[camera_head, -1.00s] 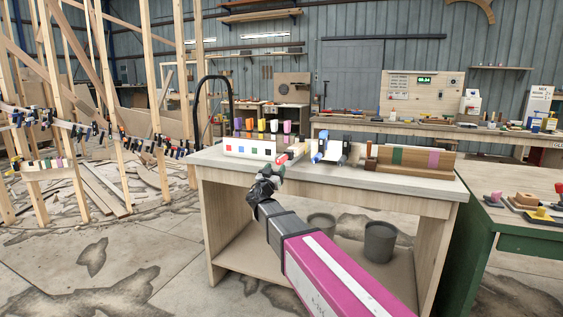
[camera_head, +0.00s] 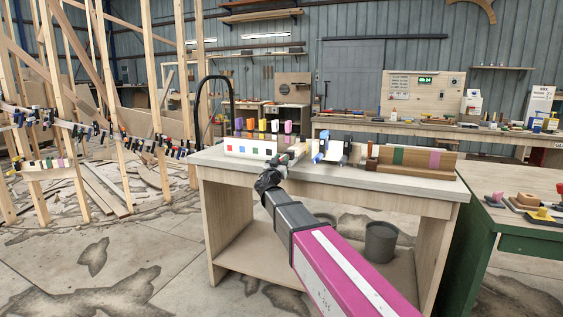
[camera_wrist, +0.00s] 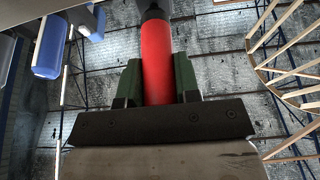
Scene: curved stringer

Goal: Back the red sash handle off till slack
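The red sash handle (camera_wrist: 157,55) stands between the two green fingers of my gripper (camera_wrist: 158,78) in the wrist view. A finger lies close against each side of it, and my gripper looks shut on it. Its lower end is hidden behind my gripper's dark front edge; a black part caps its upper end. In the head view my gripper (camera_head: 291,156) is over the bench top, covering the spot of the red handle, which I cannot make out there. A blue handle (camera_wrist: 49,46) is to the left in the wrist view; blue also shows in the head view (camera_head: 320,148).
A white block with coloured squares (camera_head: 247,147) stands left of my gripper on the workbench (camera_head: 410,183), coloured handles above it. A wooden block with green and pink bands (camera_head: 415,159) lies to the right. A dark bucket (camera_head: 380,242) is below.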

